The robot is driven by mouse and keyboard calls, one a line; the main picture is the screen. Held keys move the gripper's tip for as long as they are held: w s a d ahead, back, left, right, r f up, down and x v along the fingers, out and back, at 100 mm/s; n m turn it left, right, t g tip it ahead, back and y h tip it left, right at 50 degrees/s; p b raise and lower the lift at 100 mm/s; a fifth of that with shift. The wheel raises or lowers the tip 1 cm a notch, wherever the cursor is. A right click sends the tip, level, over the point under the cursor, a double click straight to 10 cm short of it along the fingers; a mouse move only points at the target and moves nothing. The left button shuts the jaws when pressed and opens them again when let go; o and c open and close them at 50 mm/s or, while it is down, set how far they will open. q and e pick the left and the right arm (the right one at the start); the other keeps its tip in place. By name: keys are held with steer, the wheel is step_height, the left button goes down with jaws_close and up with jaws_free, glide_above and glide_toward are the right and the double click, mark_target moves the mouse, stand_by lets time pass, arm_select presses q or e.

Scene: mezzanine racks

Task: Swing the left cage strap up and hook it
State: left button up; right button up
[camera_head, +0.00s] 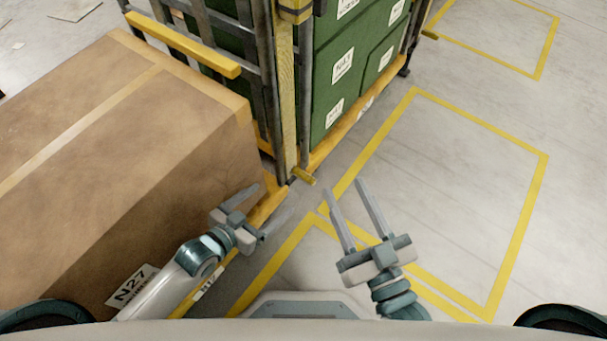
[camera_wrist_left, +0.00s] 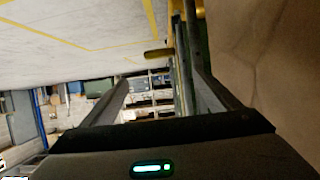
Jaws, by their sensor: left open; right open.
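A roll cage (camera_head: 260,60) with dark bars stands at the upper middle of the head view. A yellow webbed strap (camera_head: 286,95) hangs down along its near corner post. A short yellow end piece (camera_head: 304,176) sticks out at the foot of that post; a similar yellow piece shows in the left wrist view (camera_wrist_left: 157,53). I cannot tell whether it belongs to the strap. My left gripper (camera_head: 268,203) is open and empty, just below the post's foot and apart from the strap. My right gripper (camera_head: 346,187) is open and empty, over the floor to its right.
A large cardboard box (camera_head: 130,140) on a yellow-edged base fills the left, close beside my left arm. Green labelled crates (camera_head: 345,70) fill the cage. A yellow bar (camera_head: 180,45) juts left from the cage. Yellow-outlined floor (camera_head: 450,190) on the right is clear.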

arm_select(q)
steer(key=b, duration=0.2)
glide_toward(303, 175)
steer(key=w+d, duration=0.1)
steer(key=w, duration=0.1)
steer(key=b+x, duration=0.1)
steer(key=x, duration=0.2)
steer(key=f+b+x, duration=0.1)
steer(key=x, duration=0.3)
steer(key=shift+s+r, duration=0.1)
steer(key=shift+s, duration=0.2)
steer(key=shift+w+d+f+b, duration=0.2)
steer(key=shift+w+d+b, duration=0.15)
steer(key=shift+w, duration=0.25)
arm_select(e)
steer(key=s+d+r+t+y, duration=0.2)
steer(key=r+t, duration=0.6)
steer(key=r, duration=0.4)
steer(key=shift+s+d, duration=0.3)
steer(key=shift+s, duration=0.25)
steer(key=shift+r, duration=0.1)
arm_select(q)
steer(key=c, duration=1.4)
steer(key=shift+s, duration=0.15)
